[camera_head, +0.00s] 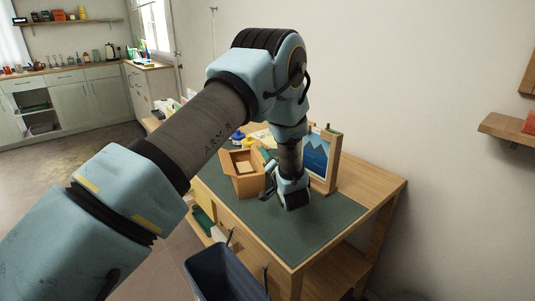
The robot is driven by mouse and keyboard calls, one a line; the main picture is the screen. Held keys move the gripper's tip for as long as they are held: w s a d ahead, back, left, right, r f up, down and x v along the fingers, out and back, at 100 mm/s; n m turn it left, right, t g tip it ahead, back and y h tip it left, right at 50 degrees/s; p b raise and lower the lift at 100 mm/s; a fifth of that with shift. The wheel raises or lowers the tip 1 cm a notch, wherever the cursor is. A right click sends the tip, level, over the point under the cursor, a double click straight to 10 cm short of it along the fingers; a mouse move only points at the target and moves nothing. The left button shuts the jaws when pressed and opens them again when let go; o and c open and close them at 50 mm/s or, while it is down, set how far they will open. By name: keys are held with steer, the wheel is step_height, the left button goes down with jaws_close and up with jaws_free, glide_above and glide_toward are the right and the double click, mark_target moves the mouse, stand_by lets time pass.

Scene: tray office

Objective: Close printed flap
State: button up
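A panel printed with a blue mountain picture (315,158) stands upright in a wooden frame at the back right of the desk. Its lower left is partly hidden by my arm. An open light-brown box (241,178) stands on the green desk mat, left of my gripper. I cannot tell for certain which of these carries the printed flap. My gripper (266,194) is low over the mat, just right of the box and in front of the picture panel. Its fingers are small and dark, and their opening does not show. Whether it touches the box is unclear.
The wooden desk (382,190) has a green mat (310,232) that is clear at the front right. A dark blue bin (226,274) stands in front of the desk. A blue-lidded item (238,135) and papers lie behind the box. A wall shelf (508,129) juts out at right.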

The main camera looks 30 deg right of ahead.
jaws_close()
stand_by(0.3)
stand_by(1.2)
